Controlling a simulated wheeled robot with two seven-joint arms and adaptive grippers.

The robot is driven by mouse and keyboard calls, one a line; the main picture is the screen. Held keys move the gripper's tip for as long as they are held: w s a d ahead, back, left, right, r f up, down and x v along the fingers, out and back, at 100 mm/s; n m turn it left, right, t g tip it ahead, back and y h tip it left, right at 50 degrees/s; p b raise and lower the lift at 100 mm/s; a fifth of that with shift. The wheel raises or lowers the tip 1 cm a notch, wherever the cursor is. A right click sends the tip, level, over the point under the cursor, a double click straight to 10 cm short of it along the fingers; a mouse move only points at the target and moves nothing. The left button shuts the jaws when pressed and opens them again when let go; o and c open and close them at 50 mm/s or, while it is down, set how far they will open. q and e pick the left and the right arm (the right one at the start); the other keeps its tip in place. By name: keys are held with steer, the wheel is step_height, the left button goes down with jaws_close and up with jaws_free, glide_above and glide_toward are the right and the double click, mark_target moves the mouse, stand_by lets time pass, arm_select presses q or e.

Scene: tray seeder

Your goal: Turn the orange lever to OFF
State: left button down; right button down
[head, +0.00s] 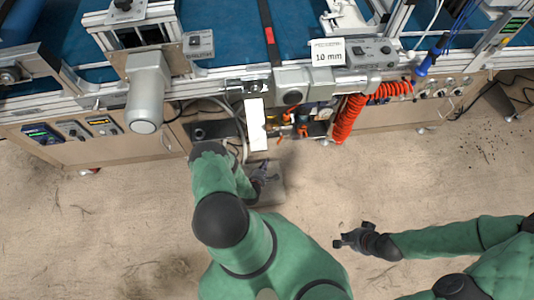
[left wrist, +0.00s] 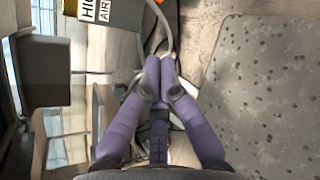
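Small orange parts (head: 286,116) show in the machine's recess in the head view, beside the coiled red hose. They are too small to tell which is the lever or how it is turned. No orange lever can be made out in the left wrist view. My left gripper (head: 264,172) is below and left of these parts in the head view, apart from them. In the left wrist view its two purple fingers (left wrist: 160,62) meet at the tips, with nothing visible between them. My right gripper (head: 350,236) hangs over the floor, away from the machine; its opening is unclear.
A white panel (head: 257,124) stands left of the orange parts. The coiled red hose (head: 350,120) hangs to their right. A grey hose (left wrist: 165,25) and a sign (left wrist: 110,14) are beyond my left fingertips. The floor (head: 420,170) at right is clear.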

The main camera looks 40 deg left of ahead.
arm_select(q)
steer(key=w+d+r+m+g+h+p, duration=0.1)
steer(key=w+d+r+m+g+h, duration=0.2)
steer(key=d+r+m, duration=0.35)
steer(key=w+d+r+m+g+h+p, duration=0.1)
steer(key=w+d+r+m+g+h, duration=0.15)
steer(key=d+r+m, duration=0.4)
steer(key=s+d+r+m+g+h+p, duration=0.1)
steer(key=s+d+r+m+g+h, duration=0.1)
steer(key=s+d+r+m, duration=0.6)
steer(key=s+d+r+m+g+h+p, duration=0.1)
steer(key=s+d+r+m+g, duration=0.3)
steer(key=s+d+r+m, duration=0.4)
step_height(320, 180, up, 4)
steer(key=shift+s+m+g+h, duration=0.2)
steer(key=shift+m+g+h, duration=0.2)
steer(key=shift+m, duration=0.3)
steer(key=c, duration=1.8)
jaws_free()
steer(key=shift+s+r, duration=0.1)
steer(key=shift+s, duration=0.1)
steer(key=o, duration=0.5)
steer(key=shift+c, duration=0.2)
